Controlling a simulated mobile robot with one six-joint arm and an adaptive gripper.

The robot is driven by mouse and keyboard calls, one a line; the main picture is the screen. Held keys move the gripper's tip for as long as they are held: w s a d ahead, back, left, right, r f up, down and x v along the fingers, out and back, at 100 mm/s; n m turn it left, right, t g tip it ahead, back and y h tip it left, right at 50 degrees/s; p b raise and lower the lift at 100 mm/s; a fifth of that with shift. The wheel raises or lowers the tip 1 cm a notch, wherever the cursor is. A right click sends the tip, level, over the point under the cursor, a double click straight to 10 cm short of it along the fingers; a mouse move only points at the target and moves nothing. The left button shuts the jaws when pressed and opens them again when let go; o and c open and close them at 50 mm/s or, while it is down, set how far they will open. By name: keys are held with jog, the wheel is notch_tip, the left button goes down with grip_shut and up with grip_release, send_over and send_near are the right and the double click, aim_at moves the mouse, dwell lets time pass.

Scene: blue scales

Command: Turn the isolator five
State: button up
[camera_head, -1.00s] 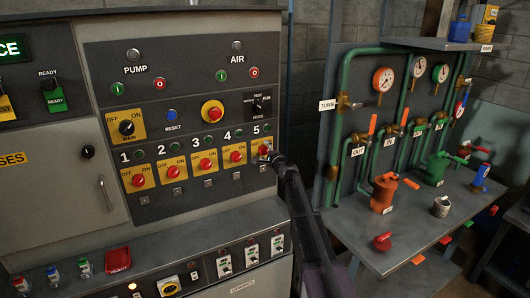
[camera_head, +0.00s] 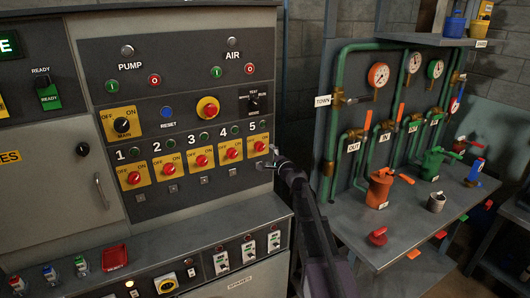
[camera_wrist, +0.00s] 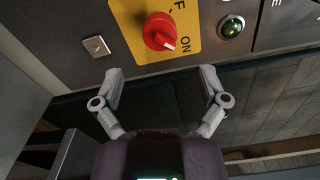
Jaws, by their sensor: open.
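Isolator five is a red rotary knob (camera_head: 259,147) on a yellow OFF/ON plate, at the right end of the numbered row. It shows close up in the wrist view (camera_wrist: 159,31), where its white mark points towards ON. My gripper (camera_head: 266,162) is just right of and below the knob in the head view. In the wrist view my gripper's two fingers (camera_wrist: 160,74) are spread apart and empty, with the knob beyond their tips and apart from them. The ON label is readable there; OFF is partly cut off by the frame.
Isolator four (camera_head: 231,153) sits left of five, with more like it further left. A dark green lamp (camera_wrist: 231,27) is beside the plate in the wrist view. A ledge with switches (camera_head: 150,255) juts out below. A bench with pipes and valves (camera_head: 410,200) stands at the right.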

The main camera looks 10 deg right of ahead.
jog(key=shift+v, duration=2.15)
jog(key=s+a+f+n+g+y+p, duration=0.1)
jog(key=s+a+f+n+g, duration=0.45)
jog(key=s, duration=0.25)
jog(key=s+a+f+n+g+y+p, duration=0.1)
jog(key=s+a+f+n+g, duration=0.35)
jog(key=s+n, duration=0.3)
jog(key=s+d+f+n+g+h, duration=0.2)
jog(key=s+d+g+h, duration=0.1)
jog(key=s, duration=0.6)
jog(key=s+d+f+n+g+h+p, duration=0.1)
jog(key=s+d+f+g+h, duration=0.2)
jog(key=s, duration=0.6)
jog(key=shift+s+f+n+g+h, duration=0.25)
jog(key=shift+n+g+h, duration=0.15)
jog(key=shift+g+h, duration=0.3)
